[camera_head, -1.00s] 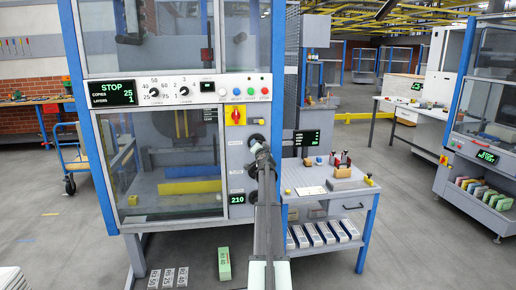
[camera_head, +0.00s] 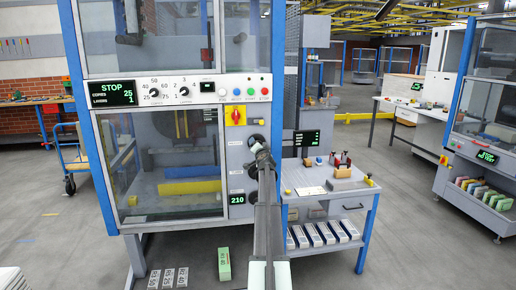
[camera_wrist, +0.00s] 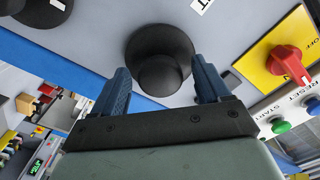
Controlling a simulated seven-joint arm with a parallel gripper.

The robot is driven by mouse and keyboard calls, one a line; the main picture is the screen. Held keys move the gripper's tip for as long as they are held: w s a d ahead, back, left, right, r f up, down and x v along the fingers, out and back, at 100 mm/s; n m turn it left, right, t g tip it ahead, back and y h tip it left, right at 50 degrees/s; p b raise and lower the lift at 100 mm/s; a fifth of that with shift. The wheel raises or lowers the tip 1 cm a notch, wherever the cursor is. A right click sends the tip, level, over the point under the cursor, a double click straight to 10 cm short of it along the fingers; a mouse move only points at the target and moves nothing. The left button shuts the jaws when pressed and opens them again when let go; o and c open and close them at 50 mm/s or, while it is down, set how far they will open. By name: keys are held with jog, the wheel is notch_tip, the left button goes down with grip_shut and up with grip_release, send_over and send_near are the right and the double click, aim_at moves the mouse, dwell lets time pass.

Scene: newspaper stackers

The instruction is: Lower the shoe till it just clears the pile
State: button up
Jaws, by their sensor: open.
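My gripper (camera_head: 260,152) is at the machine's front panel, right of the lower window. In the wrist view my gripper (camera_wrist: 163,78) has its two blue fingers apart, one on each side of a round black knob (camera_wrist: 160,48). Whether they touch it I cannot tell. A second black knob (camera_wrist: 42,10) shows at the upper left there. In the head view the upper knob (camera_head: 256,138) shows just above my gripper. Behind the window are a yellow bar (camera_head: 190,187) and a blue bar (camera_head: 190,171). Which part is the shoe, and any pile, I cannot make out.
A green display reading 210 (camera_head: 237,198) sits low on the panel. The red rotary switch (camera_wrist: 290,64) on its yellow plate is right of the knob in the wrist view. A small side table (camera_head: 315,180) with tools and boxes stands right of the machine.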

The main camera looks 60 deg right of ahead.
jog(key=v, duration=1.4)
dwell(0.4)
